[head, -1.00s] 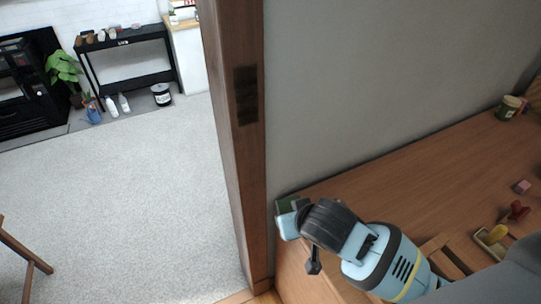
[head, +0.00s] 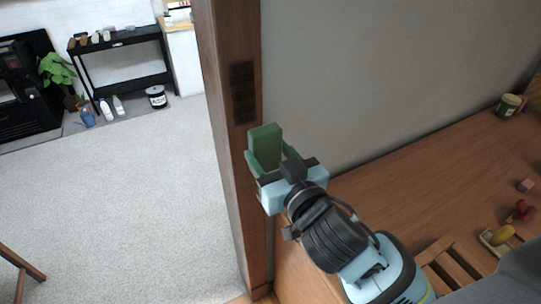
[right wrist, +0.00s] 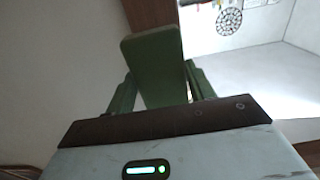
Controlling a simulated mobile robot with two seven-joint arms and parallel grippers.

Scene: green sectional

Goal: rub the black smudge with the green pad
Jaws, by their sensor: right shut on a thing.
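The green pad (head: 265,146) is held in my right gripper (head: 269,160), raised in front of the brown door post and the edge of the grey wall. In the right wrist view the pad (right wrist: 154,68) stands up between the two green fingers of the right gripper (right wrist: 157,85), which are shut on it. I cannot tell whether the pad touches the wall or post. The black smudge is not visible in either view. My left gripper is not in view.
A wooden table (head: 420,170) runs along the grey wall (head: 380,70), with a jar (head: 509,105), a pink block (head: 525,186), a red thing (head: 521,211) and a yellow thing (head: 502,235) at its right. The wooden door post (head: 238,160) stands left of my gripper. Open carpet (head: 120,210) lies beyond.

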